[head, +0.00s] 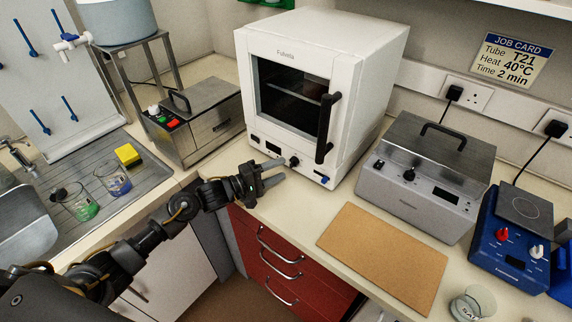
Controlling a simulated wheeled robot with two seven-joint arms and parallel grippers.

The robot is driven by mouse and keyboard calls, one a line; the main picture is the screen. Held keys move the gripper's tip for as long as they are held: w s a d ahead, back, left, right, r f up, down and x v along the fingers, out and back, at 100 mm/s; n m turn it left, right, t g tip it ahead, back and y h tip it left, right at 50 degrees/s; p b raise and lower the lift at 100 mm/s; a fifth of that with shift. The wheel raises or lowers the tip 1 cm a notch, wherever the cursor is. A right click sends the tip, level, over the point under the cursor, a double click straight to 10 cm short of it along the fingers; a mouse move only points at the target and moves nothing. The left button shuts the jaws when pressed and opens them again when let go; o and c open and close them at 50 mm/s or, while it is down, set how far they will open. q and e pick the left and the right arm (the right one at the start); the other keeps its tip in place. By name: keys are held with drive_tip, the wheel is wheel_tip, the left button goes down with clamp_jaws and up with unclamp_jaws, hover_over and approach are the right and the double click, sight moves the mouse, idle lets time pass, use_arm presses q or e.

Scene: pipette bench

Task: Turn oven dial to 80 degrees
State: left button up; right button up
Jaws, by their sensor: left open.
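The white oven (318,85) stands at the back middle of the bench, with its dark-windowed door shut and a black vertical handle (327,128) on the door's right. Its lower front panel has a small dark display, a black dial (294,161) near the middle and a small blue-marked knob at the right. The dial's setting is too small to read. My left gripper (277,172) is open and empty, just in front of and below the oven's panel, its fingers pointing right and close to the dial. I cannot tell whether it touches.
A grey lidded bath (425,172) stands right of the oven, and a steel unit (202,122) stands left. A brown board (383,256) lies in front. A blue stirrer (513,240) and a glass beaker (473,303) are at right. A job card (512,60) reads heat 40°C.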

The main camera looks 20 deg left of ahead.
sight(291, 165)
use_arm(q)
drive_tip(key=shift+x, duration=1.6)
drive_tip(key=c, duration=1)
drive_tip(key=shift+r+p, duration=0.1)
drive_tip(key=shift+p, duration=0.25)
